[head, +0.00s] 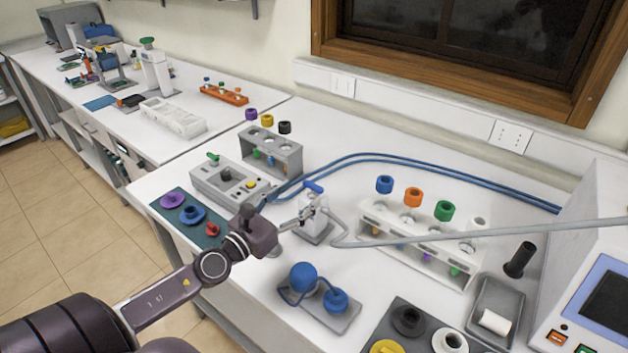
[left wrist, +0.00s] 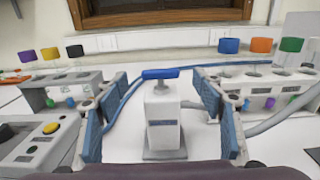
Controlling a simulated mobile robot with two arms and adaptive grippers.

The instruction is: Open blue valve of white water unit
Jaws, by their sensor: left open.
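The white water unit (left wrist: 163,118) is a small upright white block on a grey base, centred in the left wrist view. Its blue valve handle (left wrist: 161,74) lies crosswise on top. In the head view the unit (head: 314,220) stands mid-table with the blue handle (head: 313,187) on top. My left gripper (head: 300,219) is in front of the unit. In the left wrist view its two blue-padded fingers (left wrist: 160,108) are wide apart, one on each side of the unit, with visible gaps. Its jaws are empty. My right gripper is not in view.
Blue hoses (head: 400,158) run behind the unit, and a grey pipe (head: 420,238) leads off right. A grey control box (head: 228,184) stands left. A white tube rack (head: 415,250) stands right. A stand with blue balls (head: 318,300) is in front. Some table near the unit is bare.

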